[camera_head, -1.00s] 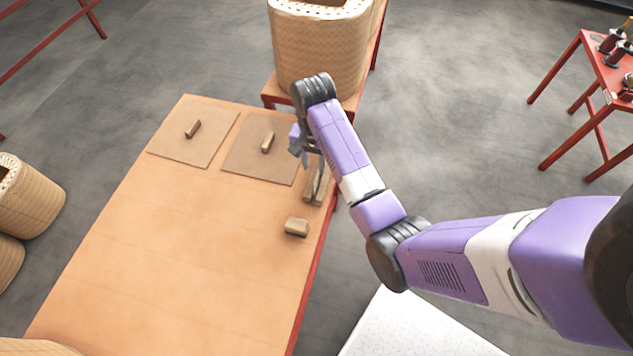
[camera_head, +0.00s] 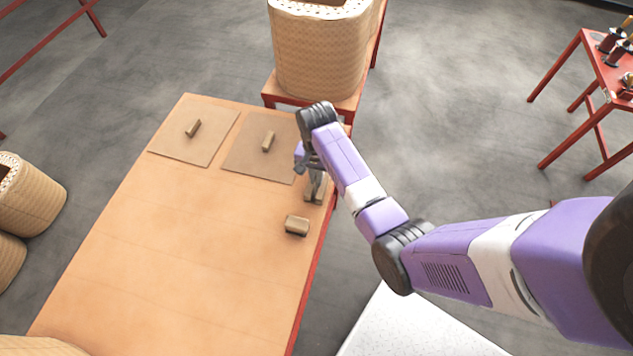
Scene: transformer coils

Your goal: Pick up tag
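Nothing in view is clearly marked as the tag; several small brown blocks lie on the wooden table. One block (camera_head: 297,226) lies near the table's right edge, in front of my gripper. Another brown piece (camera_head: 309,196) is right at my fingertips and partly hidden by them. My gripper (camera_head: 315,188) points down over this piece at the table's right edge. The fingers are small and dark here, so I cannot tell whether they are open or shut, or whether they touch the piece.
The wooden table (camera_head: 170,250) is mostly bare at its front and middle. Two thin brown mats (camera_head: 165,150) (camera_head: 240,160) lie at its back, each with a small block on it. A large coil (camera_head: 320,55) stands on a red-framed stand behind. A red tool table (camera_head: 600,70) is at right.

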